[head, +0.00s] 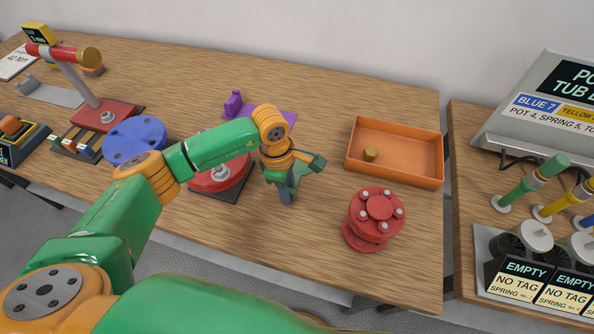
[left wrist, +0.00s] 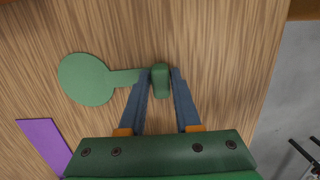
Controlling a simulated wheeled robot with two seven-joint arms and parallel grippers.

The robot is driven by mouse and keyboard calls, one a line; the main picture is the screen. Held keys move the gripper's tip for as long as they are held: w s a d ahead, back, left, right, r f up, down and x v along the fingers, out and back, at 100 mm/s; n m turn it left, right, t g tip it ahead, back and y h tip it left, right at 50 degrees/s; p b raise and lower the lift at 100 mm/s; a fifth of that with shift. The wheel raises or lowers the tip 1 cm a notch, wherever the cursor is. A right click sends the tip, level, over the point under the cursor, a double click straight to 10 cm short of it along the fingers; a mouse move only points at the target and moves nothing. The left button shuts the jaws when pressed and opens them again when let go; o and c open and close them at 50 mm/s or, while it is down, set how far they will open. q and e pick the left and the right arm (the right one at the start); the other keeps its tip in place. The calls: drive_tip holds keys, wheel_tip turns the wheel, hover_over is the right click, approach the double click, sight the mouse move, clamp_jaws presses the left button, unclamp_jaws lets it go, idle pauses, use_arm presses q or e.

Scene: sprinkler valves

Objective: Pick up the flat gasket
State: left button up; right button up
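The green flat gasket (left wrist: 86,79) lies on the wooden table in the left wrist view. It is a round disc with a narrow arm leading to a raised grip tab (left wrist: 160,80). My left gripper (left wrist: 161,74) has its two blue-grey fingers on either side of this tab, with a narrow gap visible at the right finger. It looks open around the tab. In the head view my left gripper (head: 288,194) points down at the table, and the gripper and arm hide much of the gasket. My right gripper is not in view.
An orange tray (head: 395,178) holding a small brass piece stands to the right. A red bolted flange part (head: 375,218) stands in front of it. A purple piece (head: 250,107), a blue disc (head: 135,138) and a red part (head: 218,178) lie to the left.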

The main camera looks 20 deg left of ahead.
use_arm(q)
drive_tip(key=shift+s+r, duration=0.1)
drive_tip(key=shift+s, duration=0.05)
clamp_jaws()
